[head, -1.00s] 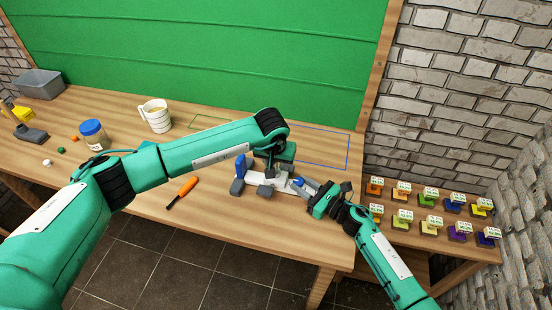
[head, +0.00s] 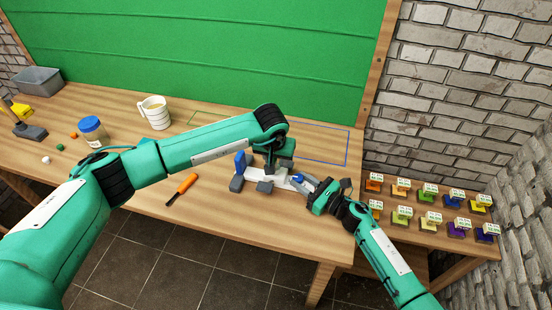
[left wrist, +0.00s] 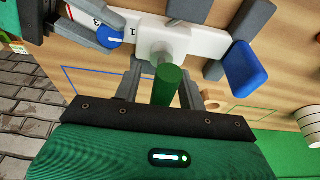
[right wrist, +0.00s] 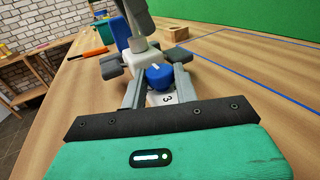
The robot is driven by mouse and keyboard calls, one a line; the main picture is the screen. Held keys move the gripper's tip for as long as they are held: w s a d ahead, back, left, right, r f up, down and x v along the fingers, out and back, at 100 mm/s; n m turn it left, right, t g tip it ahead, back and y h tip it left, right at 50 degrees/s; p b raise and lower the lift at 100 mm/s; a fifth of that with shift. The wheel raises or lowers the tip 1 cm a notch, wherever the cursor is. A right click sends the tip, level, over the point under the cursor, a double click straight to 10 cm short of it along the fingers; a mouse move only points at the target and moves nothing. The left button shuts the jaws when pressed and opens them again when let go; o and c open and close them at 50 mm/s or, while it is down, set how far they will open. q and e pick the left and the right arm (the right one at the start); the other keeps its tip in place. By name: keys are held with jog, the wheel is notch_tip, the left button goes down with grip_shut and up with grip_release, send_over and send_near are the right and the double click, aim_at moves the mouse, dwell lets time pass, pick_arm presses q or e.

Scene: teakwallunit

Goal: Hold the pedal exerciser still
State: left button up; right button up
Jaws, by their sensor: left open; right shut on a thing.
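The pedal exerciser (head: 262,176) lies near the right end of the bench. It has a white bar with numerals, dark grey feet and blue parts, one (left wrist: 241,66) at its end. My left gripper (left wrist: 178,82) is open over the middle of the exerciser, near the grey-white hub (left wrist: 172,42). My left arm and gripper hide part of the exerciser in the head view.
An orange screwdriver (head: 182,188) lies left of the exerciser. A mug (head: 155,113), a blue-lidded jar (head: 93,131) and a grey bin (head: 37,80) stand farther left. A blue outline (head: 347,150) marks bench behind. Several coloured blocks (head: 430,219) sit on a shelf at right.

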pick_arm(q)
jog(key=v, duration=1.1)
jog(key=shift+r, duration=0.15)
jog(key=shift+s+d+r, duration=0.1)
jog(key=shift+d, duration=0.05)
jog(key=s+d+r+n+g+h, duration=0.1)
jog(key=s+d+n+h, duration=0.2)
jog(key=s+d+h, duration=0.5)
jog(key=s+d+n+h, duration=0.45)
jog(key=d+h, duration=0.35)
jog(key=d, duration=0.2)
jog(key=w+a+f+n+t+y, duration=0.1)
jog(key=a+f+n+t+y, duration=0.3)
jog(key=a+n, duration=0.4)
jog(key=w+a+f+n+t+y, duration=0.1)
jog(key=a+f+n+t+y, duration=0.1)
jog(key=a+n+t+y, duration=0.6)
jog(key=w+a+f+n+t+y, duration=0.1)
jog(key=a+f+n+t, duration=0.25)
jog(key=n, duration=0.75)
jog(key=shift+m, duration=0.35)
jog(key=x, duration=1.1)
jog(key=shift+w+a+r, duration=0.15)
jog(key=shift+a, duration=0.2)
